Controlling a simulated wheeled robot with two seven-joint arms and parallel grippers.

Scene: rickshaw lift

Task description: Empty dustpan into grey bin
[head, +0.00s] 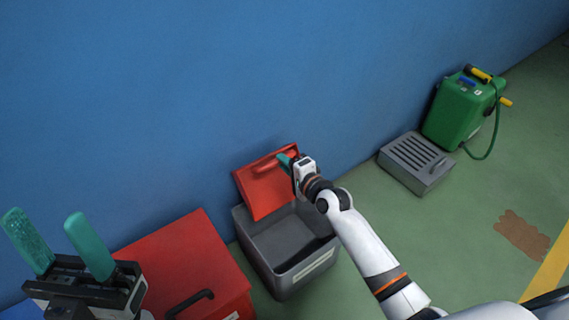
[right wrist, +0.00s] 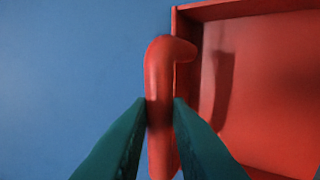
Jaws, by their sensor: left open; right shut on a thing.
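The grey bin (head: 268,256) stands on the floor against the blue wall, open at the top. My right gripper (head: 287,163) is shut on the handle of the red dustpan (head: 266,192), above the back of the bin. The dustpan is steeply tilted, its lower edge at or just over the bin opening. In the right wrist view the green fingers (right wrist: 160,110) close around the red handle, with the rimmed pan (right wrist: 270,90) to the right. No debris shows on the visible part of the pan. My left gripper (head: 60,240) is open and empty at the lower left.
A red-lidded box (head: 195,265) with a black handle stands left of the bin. A grey slotted box (head: 415,162) and a green canister (head: 460,110) with a hose stand at right by the wall. A brown patch (head: 522,235) lies on the floor. Floor between is clear.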

